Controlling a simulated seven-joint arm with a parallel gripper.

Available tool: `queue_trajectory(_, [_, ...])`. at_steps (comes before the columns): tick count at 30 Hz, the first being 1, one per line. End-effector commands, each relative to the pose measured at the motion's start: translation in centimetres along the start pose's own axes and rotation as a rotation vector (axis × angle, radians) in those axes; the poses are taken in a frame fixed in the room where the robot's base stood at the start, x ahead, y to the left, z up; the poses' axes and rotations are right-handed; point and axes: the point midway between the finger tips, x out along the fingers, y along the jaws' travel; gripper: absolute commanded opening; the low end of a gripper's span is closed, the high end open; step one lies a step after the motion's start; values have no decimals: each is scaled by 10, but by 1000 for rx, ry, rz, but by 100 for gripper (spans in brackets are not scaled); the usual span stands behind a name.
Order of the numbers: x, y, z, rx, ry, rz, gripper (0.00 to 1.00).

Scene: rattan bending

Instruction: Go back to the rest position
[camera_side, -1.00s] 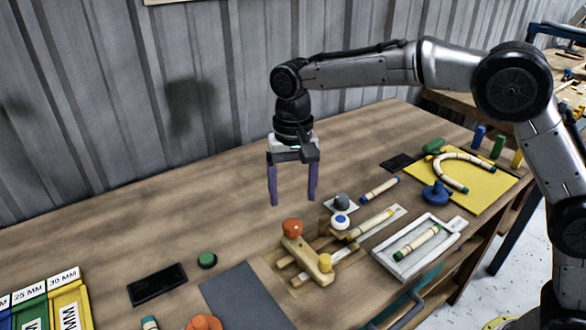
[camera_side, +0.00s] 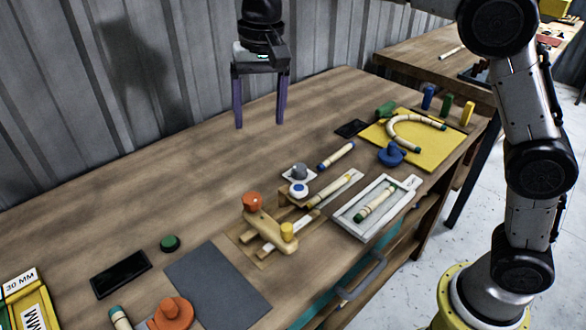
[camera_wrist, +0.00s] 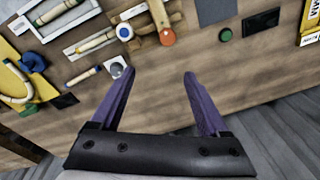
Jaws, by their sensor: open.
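My gripper (camera_side: 260,112) hangs fingers down above the back part of the wooden workbench (camera_side: 190,205), near the corrugated wall. Its two purple fingers are apart, with nothing between them. The gripper also shows in the wrist view (camera_wrist: 158,75), with bare bench beyond the fingertips. The wooden bending jig (camera_side: 268,232), with an orange knob and a yellow knob, stands on the bench in front of the gripper, well clear of it. A bent rattan piece (camera_side: 393,125) lies in a U shape on the yellow board (camera_side: 440,150) at the right.
A white tray (camera_side: 340,218) holds a straight rattan piece (camera_side: 375,203). Another straight piece (camera_side: 336,156) lies loose behind it. A blue knob (camera_side: 391,154), a grey mat (camera_side: 217,285) and a black plate (camera_side: 121,274) are spread over the bench. The bench's back left is free.

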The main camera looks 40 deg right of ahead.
Motion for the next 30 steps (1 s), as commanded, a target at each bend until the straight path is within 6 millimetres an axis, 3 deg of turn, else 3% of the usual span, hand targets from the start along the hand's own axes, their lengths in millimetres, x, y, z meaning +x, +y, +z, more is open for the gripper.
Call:
queue_trajectory(1, [-22,19,3,25,23,-19,78])
queue_trajectory(6, [-66,82,26,65,94,-70,78])
queue_trajectory(10, [-82,127,53,53,152,-100,78])
queue_trajectory(14, [-85,169,85,16,214,-122,78])
queue_trajectory(17, [-76,199,112,-26,263,-130,78])
queue_trajectory(21, [-51,234,149,-112,329,-128,78])
queue_trajectory(25, [-18,256,177,-212,373,-112,78])
queue_trajectory(30, [24,268,196,-361,376,-79,78])
